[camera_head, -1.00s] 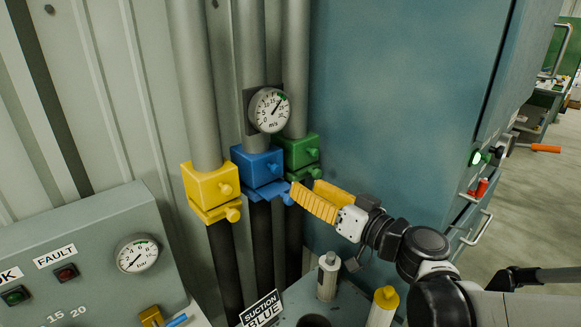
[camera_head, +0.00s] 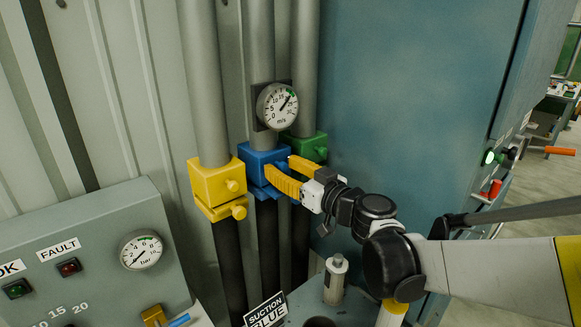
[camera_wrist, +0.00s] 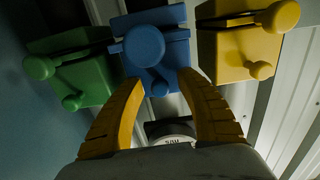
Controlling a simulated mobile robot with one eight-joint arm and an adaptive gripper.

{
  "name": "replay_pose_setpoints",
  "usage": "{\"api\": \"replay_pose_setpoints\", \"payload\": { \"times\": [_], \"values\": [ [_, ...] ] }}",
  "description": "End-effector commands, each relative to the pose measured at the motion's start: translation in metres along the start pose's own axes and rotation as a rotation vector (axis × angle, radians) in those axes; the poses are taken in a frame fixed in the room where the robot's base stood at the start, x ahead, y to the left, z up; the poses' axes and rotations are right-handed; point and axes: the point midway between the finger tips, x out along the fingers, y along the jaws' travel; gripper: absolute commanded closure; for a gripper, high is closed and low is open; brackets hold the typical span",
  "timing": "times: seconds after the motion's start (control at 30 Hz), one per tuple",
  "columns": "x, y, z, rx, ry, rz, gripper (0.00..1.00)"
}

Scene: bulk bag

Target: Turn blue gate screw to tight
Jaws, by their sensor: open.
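The blue gate (camera_head: 262,155) sits on the middle pipe, between a yellow and a green gate. It also shows at the top of the wrist view (camera_wrist: 160,27). In the wrist view, it has a large round blue knob (camera_wrist: 145,45) and a smaller blue knob (camera_wrist: 158,88); which is the screw is not marked. My gripper (camera_head: 279,166) is open at the front of the blue gate. In the wrist view, its yellow fingers (camera_wrist: 162,78) stand either side of the smaller knob, with no clear contact. In the head view, the fingers hide the blue knobs.
The yellow gate (camera_head: 210,182) is close on the left and the green gate (camera_head: 308,148) close on the right. A round gauge (camera_head: 278,106) is above the blue gate. A teal cabinet (camera_head: 410,100) stands at right.

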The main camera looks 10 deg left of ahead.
Motion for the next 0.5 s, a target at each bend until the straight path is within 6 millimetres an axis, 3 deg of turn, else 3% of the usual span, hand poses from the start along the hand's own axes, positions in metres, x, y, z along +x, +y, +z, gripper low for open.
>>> {"api": "replay_pose_setpoints", "payload": {
  "times": [0.27, 0.4, 0.5],
  "values": [
    [0.0012, 0.0001, -0.0002, 0.0, 0.0, 0.0, 0.58],
    [0.0011, 0.0002, -0.0002, 0.0, 0.0, 0.001, 1.0],
    [0.001, 0.0002, -0.0001, 0.0, 0.0, 0.001, 1.0]
  ]
}}
